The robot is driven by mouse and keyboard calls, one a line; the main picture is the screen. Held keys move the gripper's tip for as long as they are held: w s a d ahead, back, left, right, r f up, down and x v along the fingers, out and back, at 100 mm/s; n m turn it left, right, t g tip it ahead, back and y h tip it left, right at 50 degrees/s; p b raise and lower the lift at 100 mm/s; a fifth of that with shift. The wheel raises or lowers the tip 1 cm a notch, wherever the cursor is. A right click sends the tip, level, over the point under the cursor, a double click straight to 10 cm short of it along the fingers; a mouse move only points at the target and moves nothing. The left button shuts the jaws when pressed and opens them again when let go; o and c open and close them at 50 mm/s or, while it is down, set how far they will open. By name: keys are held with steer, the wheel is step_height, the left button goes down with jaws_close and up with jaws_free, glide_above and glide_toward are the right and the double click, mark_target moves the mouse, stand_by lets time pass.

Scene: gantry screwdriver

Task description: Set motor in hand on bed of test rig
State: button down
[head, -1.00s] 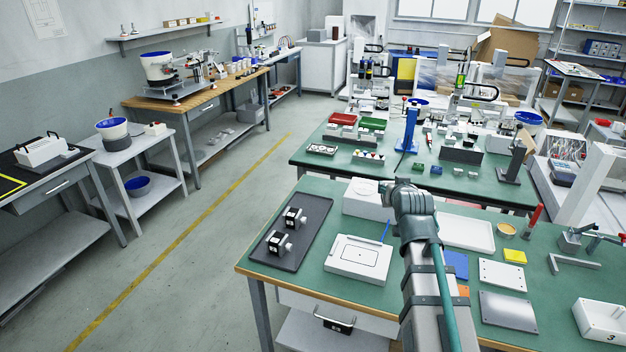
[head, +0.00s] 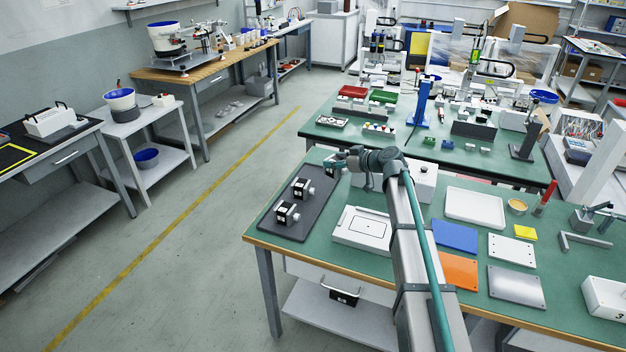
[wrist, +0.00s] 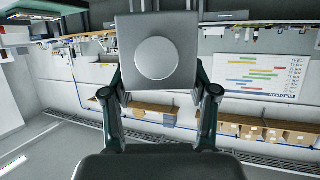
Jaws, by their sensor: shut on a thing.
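My gripper (wrist: 158,95) is shut on a motor, a grey square block with a round pale disc (wrist: 157,58) facing the wrist camera. In the head view my gripper (head: 342,162) is small and reaches left, above the far end of the dark tray; the held motor is hard to make out there. A low white box with a black rectangle outlined on its top (head: 362,231) sits on the green bench, nearer and apart from the gripper. I cannot tell for sure whether it is the test rig's bed. A white box with a button (head: 424,182) stands behind my arm, partly hidden.
Two similar black and silver motors, one far (head: 302,188) and one near (head: 287,212), stand on the dark tray (head: 275,227). A white tray (head: 474,207), a blue plate (head: 455,236) and an orange plate (head: 459,271) lie right of my arm. The aisle left of the bench is clear.

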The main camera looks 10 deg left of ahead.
steer(key=a+r+n+g, duration=0.1)
steer(key=a+r+n+g+y, duration=0.1)
steer(key=n+g, duration=0.1)
steer(key=shift+s+a+r+y, duration=0.2)
steer(key=shift+s+r+y, duration=0.05)
steer(key=shift+s+y, duration=0.1)
steer(key=shift+s+a+n+g, duration=0.1)
steer(key=shift+s+n+g, duration=0.2)
steer(key=shift+s+g, duration=0.1)
steer(key=w+a+f+p, duration=0.1)
steer(key=w+a+f, duration=0.1)
steer(key=w+f, duration=0.1)
steer(key=w+a+f+p, duration=0.1)
steer(key=w+f, duration=0.2)
steer(key=w, duration=0.2)
steer(key=w+a+f+p, duration=0.1)
steer(key=w+a+f, duration=0.1)
steer(key=w+f, duration=0.1)
steer(key=shift+w+a+f, duration=0.15)
steer(key=shift+w+a, duration=0.2)
steer(key=shift+w, duration=0.3)
steer(key=shift+w+a+f, duration=0.1)
steer(key=shift+w+f, duration=0.05)
steer(key=shift+f, duration=0.7)
steer(key=shift+w+f, duration=0.1)
steer(key=shift+f, duration=0.75)
steer(key=shift+f+b, duration=0.15)
steer(key=shift+b, duration=0.2)
